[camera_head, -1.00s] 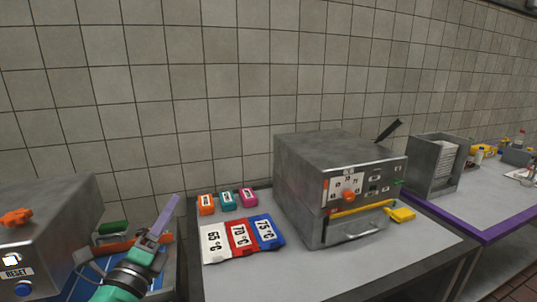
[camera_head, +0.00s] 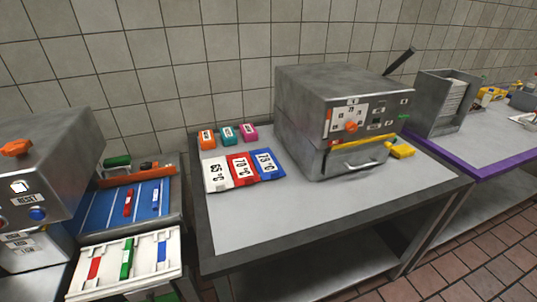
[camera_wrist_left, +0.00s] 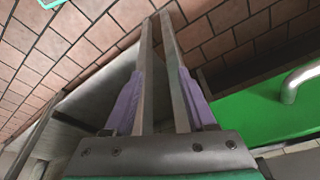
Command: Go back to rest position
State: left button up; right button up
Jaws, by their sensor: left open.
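My left gripper (camera_wrist_left: 156,20) shows only in the left wrist view. Its two long fingers with purple sides are apart, and nothing is held between them. Brown floor tiles (camera_wrist_left: 225,15) lie beyond the fingers. A green surface (camera_wrist_left: 275,112) is at the right of that view, with a curved metal handle or tube over it. Neither of my grippers shows in the head view, and my right gripper is in no view.
A grey table (camera_head: 300,220) holds a metal machine (camera_head: 345,85), temperature cards (camera_head: 240,170) and small coloured blocks (camera_head: 228,135). At left are a RESET box (camera_head: 40,160), a blue tray (camera_head: 95,212) and a white tray (camera_head: 145,258). A purple-edged table (camera_head: 485,160) stands right.

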pick_arm(q)
jog(key=s+f+b, duration=0.2)
jog(key=s+f, duration=0.1)
jog(key=f, duration=1)
jog(key=s+a+f+g+b, duration=0.1)
jog(key=s+a+f+b, duration=0.2)
jog(key=s+f, duration=1.4)
jog(key=shift+a+f+g, duration=0.15)
jog(key=shift+f+g, duration=0.1)
jog(key=shift+g, duration=0.15)
